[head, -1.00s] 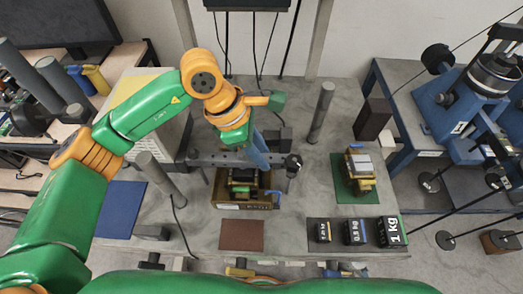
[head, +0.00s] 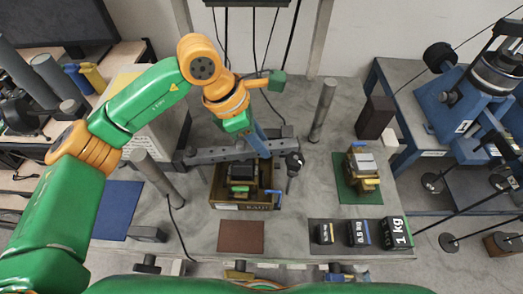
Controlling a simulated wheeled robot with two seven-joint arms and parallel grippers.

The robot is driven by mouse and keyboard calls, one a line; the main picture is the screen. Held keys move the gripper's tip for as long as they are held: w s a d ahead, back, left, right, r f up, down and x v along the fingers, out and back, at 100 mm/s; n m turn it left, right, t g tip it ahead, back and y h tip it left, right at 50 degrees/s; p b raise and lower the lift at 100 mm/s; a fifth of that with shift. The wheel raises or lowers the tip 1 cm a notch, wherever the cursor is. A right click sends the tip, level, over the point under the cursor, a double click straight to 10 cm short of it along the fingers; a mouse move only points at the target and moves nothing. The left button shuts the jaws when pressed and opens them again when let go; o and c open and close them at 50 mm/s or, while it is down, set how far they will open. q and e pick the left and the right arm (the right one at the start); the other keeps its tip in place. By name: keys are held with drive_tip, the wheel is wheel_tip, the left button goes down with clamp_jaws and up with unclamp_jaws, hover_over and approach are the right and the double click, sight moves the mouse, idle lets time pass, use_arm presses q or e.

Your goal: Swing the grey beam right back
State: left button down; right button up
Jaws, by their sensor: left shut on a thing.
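The grey beam (head: 215,154) spans the middle of the bench from a block at its left end to the right, slanting a little towards the back. A dark knob with a hanging rod (head: 293,163) is by its right end. My left gripper (head: 261,147) is over the right part of the beam, its blue fingers pointing down, and it is shut on the beam. The fingertips are partly hidden against it. My right gripper is not in view.
A box (head: 228,206) with a dark and green load sits just in front of the beam. Grey posts stand left (head: 156,176) and right (head: 323,109). Weights (head: 359,233) and a green mat (head: 345,194) lie to the right. The bench behind the beam is mostly clear.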

use_arm(q)
drive_tip(key=w+a+n+b, duration=0.1)
drive_tip(key=w, duration=0.1)
drive_tip(key=w+n+t+b, duration=0.1)
drive_tip(key=w+n, duration=0.1)
drive_tip(key=w+a+n+t+b, duration=0.1)
drive_tip(key=w+n+b, duration=0.1)
drive_tip(key=shift+w+a+y, duration=0.15)
drive_tip(key=shift+a+y, duration=0.15)
drive_tip(key=shift+y, duration=0.1)
drive_tip(key=w+a+n+t+y+b, duration=0.1)
drive_tip(key=w+a+n+y+b, duration=0.1)
drive_tip(key=w+a+n, duration=0.3)
drive_tip(key=shift+a+n+t+b, duration=0.3)
drive_tip(key=shift+a+n, duration=1.1)
drive_tip(key=shift+n, duration=0.2)
drive_tip(key=shift+r, duration=0.1)
drive_tip(key=c, duration=0.6)
unclamp_jaws()
drive_tip(key=b+v, duration=0.1)
drive_tip(key=v, duration=0.6)
drive_tip(key=shift+d, duration=0.2)
